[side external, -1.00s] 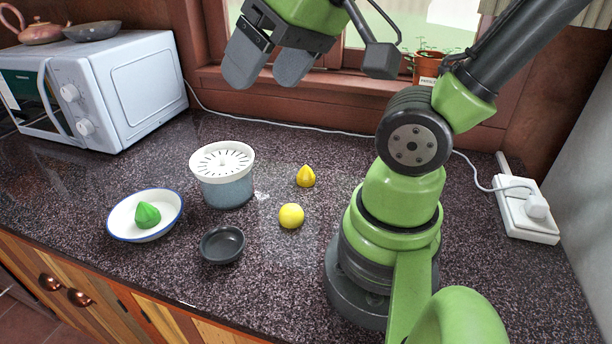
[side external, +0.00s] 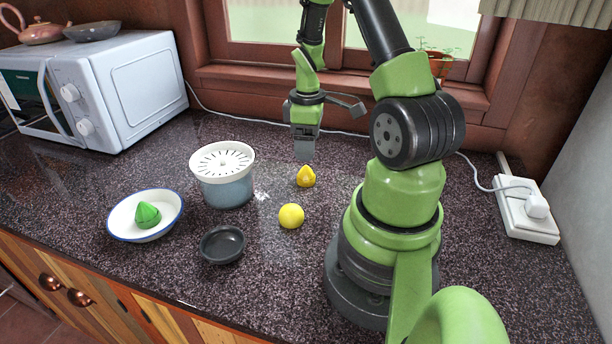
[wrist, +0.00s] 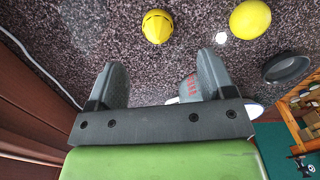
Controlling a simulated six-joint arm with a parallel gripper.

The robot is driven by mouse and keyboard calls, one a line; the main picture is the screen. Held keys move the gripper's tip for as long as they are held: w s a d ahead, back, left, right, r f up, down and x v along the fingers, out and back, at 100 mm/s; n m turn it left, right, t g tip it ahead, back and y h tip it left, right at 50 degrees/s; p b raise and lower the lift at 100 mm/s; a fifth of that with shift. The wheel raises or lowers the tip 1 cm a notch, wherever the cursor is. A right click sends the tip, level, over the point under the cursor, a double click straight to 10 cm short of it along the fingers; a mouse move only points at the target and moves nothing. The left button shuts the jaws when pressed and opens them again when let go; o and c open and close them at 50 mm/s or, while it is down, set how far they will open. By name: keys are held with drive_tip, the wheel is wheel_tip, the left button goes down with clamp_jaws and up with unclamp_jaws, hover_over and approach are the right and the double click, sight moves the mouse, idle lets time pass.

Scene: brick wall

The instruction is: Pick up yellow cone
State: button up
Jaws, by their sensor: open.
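The yellow cone (side external: 306,177) stands on the dark speckled counter, right of the juicer. My gripper (side external: 304,158) points down just above and behind the cone in the side view, with its fingers near the cone's tip. In the wrist view, the yellow cone (wrist: 157,27) lies ahead of the two fingertips, roughly centred between them and apart from them. My gripper (wrist: 164,72) is open, with nothing between its fingers.
A yellow ball (side external: 291,216) sits in front of the cone. A juicer (side external: 226,190) with a white slotted top stands to the left. A white cable (side external: 275,123) runs along the back.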

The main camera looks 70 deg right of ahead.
sight(306, 166)
drive_tip(key=f, duration=0.8)
drive_tip(key=shift+w+d+f, duration=0.2)
drive_tip(key=shift+f, duration=0.2)
drive_tip(key=c, duration=1)
